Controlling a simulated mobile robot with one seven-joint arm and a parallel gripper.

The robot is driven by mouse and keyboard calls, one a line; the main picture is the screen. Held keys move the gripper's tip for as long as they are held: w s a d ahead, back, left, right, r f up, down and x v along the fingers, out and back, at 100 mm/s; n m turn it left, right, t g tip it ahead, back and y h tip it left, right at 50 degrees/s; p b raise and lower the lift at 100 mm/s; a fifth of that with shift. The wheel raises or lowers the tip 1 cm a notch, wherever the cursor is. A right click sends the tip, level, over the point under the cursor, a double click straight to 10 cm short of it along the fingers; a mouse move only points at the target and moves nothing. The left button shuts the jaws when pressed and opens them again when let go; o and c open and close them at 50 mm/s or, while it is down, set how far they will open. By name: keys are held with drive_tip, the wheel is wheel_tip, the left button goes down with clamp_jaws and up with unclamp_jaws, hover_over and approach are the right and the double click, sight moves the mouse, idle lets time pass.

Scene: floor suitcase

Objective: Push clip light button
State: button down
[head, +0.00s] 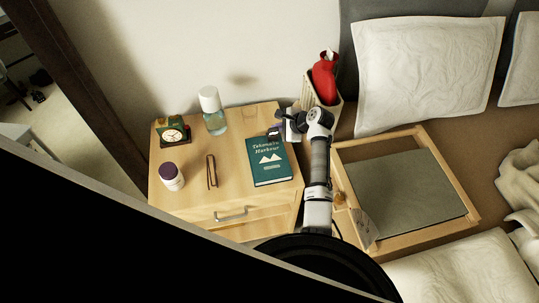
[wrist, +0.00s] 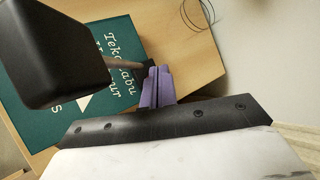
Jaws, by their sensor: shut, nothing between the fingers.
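A dark box-shaped thing (wrist: 55,50) with a thin brownish stem fills the upper left of the wrist view, close to the camera. It may be the head of the clip light; I cannot be sure, and no button shows on it. My gripper (wrist: 158,88) has purple fingers that are shut and empty, beside the stem's end. I cannot tell whether they touch it. In the head view my gripper (head: 276,131) is at the back right corner of the nightstand, above the green book's far edge. The clip light cannot be made out clearly there.
The wooden nightstand (head: 195,200) holds the green book (head: 268,162), a clock (head: 173,134), a bottle (head: 213,112), a purple-capped jar (head: 171,177) and a brown item (head: 211,171). A holder with a red bottle (head: 325,78) stands behind my arm. A wooden tray (head: 461,202) lies right.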

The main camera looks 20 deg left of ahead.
wheel_tip(320, 180, up, 6)
drive_tip(key=p, duration=0.5)
drive_tip(key=shift+f, duration=0.1)
